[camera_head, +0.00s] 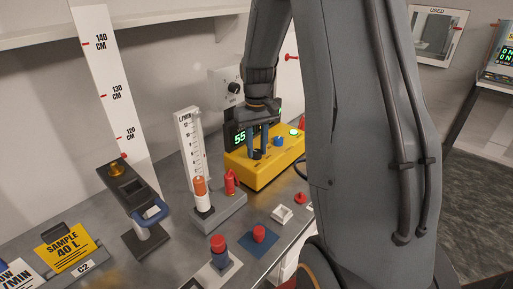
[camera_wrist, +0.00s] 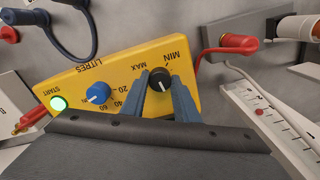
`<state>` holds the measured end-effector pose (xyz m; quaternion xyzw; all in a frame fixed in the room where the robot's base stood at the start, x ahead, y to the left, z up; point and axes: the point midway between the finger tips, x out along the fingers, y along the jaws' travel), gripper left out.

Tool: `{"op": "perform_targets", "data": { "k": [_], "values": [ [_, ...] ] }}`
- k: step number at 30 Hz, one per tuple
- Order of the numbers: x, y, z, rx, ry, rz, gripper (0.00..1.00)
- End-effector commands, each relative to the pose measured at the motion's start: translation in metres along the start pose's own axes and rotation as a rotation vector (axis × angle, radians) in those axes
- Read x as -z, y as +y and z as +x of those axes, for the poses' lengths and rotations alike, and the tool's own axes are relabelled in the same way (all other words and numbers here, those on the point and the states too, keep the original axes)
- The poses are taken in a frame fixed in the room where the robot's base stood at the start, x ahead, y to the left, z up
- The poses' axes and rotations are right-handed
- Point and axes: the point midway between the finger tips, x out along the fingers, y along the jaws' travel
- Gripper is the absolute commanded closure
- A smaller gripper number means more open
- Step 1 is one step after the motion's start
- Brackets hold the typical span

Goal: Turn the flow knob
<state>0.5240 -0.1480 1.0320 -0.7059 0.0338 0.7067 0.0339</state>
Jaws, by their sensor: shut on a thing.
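The yellow pump box (camera_head: 262,176) stands on the grey bench in the head view, and it fills the left of the wrist view (camera_wrist: 120,65). Its black flow knob (camera_wrist: 159,78) sits between the printed MAX and MIN marks. A pale pointer line on the knob appears to lean toward MIN. My gripper (camera_wrist: 162,88) reaches down from above with one finger on each side of the black knob, shut on it. In the head view, my gripper (camera_head: 257,148) hides part of the knob.
A blue litres knob (camera_wrist: 97,93) and lit green start button (camera_wrist: 59,104) are on the same box. A lit display (camera_head: 240,137) is behind.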

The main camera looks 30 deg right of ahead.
Motion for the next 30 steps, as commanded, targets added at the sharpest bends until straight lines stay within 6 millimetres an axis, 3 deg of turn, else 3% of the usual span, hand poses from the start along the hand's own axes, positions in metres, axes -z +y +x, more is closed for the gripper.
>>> {"op": "perform_targets", "data": {
  "k": [1, 4, 14, 30],
  "values": [
    [0.002, 0.000, -0.002, -0.001, 0.004, 0.000, 0.67],
    [0.001, 0.000, -0.001, -0.001, 0.004, 0.000, 0.54],
    [0.001, 0.000, -0.003, -0.001, 0.003, 0.001, 0.54],
    [0.002, 0.001, -0.073, -0.001, 0.005, 0.001, 0.54]
  ]
}}
